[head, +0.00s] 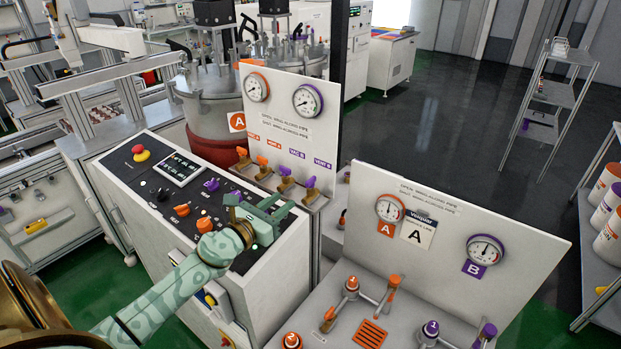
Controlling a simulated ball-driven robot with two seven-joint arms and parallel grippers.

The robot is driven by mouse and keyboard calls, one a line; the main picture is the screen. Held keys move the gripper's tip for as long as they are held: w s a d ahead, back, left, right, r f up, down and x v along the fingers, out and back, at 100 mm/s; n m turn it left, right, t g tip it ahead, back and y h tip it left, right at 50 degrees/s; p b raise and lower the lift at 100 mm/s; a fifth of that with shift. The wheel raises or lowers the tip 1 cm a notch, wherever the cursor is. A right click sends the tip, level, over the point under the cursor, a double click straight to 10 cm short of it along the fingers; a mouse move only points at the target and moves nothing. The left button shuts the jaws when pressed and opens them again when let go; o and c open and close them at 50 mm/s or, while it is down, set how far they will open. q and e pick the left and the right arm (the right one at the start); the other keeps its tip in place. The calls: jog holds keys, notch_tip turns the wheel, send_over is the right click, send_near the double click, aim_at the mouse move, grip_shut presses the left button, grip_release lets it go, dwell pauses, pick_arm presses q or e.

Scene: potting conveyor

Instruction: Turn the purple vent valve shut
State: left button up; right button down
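The purple vent valve (310,183) is a small purple handle on a brass-coloured body, at the right end of a row of valves below the white gauge panel. A purple VENT label (322,163) is on the panel just above it. My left gripper (282,207) is pale green and hovers over the right end of the black control console, in front of and below the valve. Its fingers point toward the valve row, look apart and hold nothing. It appears clear of the valve. My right gripper is not in view.
Orange-handled valves (262,161) stand left of the purple one. The console (170,200) carries knobs and a red stop button (140,153). A second white panel (450,215) with gauges and more valves stands at the front right. Dark floor lies open behind.

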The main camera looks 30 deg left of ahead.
aim_at(306, 183)
pick_arm(q)
jog(key=w, duration=0.4)
jog(key=w+b, duration=0.1)
jog(key=w, duration=0.3)
jog(key=w+d, duration=0.1)
jog(key=w, duration=0.4)
grip_shut()
